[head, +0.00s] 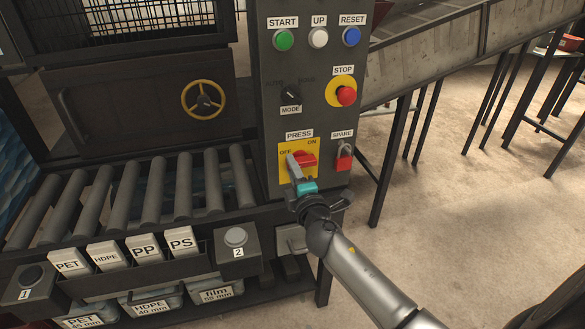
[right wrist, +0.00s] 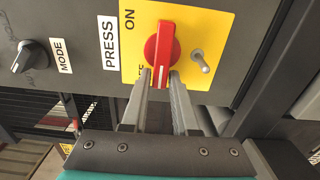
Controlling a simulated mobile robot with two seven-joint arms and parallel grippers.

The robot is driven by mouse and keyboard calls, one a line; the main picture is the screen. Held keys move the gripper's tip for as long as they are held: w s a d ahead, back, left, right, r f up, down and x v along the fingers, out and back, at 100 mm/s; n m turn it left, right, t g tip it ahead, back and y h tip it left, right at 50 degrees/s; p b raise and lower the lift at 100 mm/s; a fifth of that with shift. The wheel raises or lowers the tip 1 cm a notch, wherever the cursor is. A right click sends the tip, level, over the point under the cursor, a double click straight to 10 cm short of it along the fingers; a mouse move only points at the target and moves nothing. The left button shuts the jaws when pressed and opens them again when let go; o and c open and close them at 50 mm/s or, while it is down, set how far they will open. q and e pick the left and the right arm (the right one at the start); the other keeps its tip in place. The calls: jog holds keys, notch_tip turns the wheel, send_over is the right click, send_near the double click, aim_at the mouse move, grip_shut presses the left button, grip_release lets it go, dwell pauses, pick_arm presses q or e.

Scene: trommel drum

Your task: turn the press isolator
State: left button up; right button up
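The press isolator is a red rotary handle (head: 304,159) on a yellow plate (head: 284,176), under the PRESS label, with OFF at left and ON at upper right. In the right wrist view the red handle (right wrist: 162,45) appears turned sideways, its white-marked end towards the OFF side; OFF is mostly hidden by a finger. My right gripper (head: 294,164) is at the plate. In the wrist view its two fingers (right wrist: 160,78) are apart, one on each side of the handle's marked end, with a thin gap showing on at least one side. My left gripper is not in view.
A red SPARE switch (head: 343,160) sits close to the right of the plate. A red STOP button (head: 346,95) and black MODE knob (head: 291,95) are above. A small metal toggle (right wrist: 202,62) is beside the handle in the wrist view. Rollers (head: 184,184) lie left.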

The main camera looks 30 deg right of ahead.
jog(key=o, duration=0.3)
jog(key=v, duration=1.5)
jog(key=shift+s+a, duration=0.1)
jog(key=shift+s, duration=0.05)
jog(key=shift+f, duration=0.1)
jog(key=s+a+f+m+g+y, duration=0.1)
jog(key=s+f+m+g, duration=0.25)
jog(key=f, duration=1.05)
jog(key=s+a+f+m+g+y, duration=0.15)
jog(key=f+g, duration=0.25)
jog(key=f, duration=1)
jog(key=s+f+m+g, duration=0.2)
jog(key=s+f, duration=0.4)
jog(key=s, duration=0.2)
jog(key=s+f+m+g, duration=0.3)
jog(key=s+f, duration=0.3)
jog(key=s, duration=0.1)
jog(key=s+f+m+g+y, duration=0.1)
jog(key=s+f+m+g, duration=0.1)
jog(key=s+f, duration=0.4)
jog(key=shift+s+f+m+g, duration=0.1)
jog(key=shift+s+m+g, duration=0.45)
jog(key=shift+s, duration=0.85)
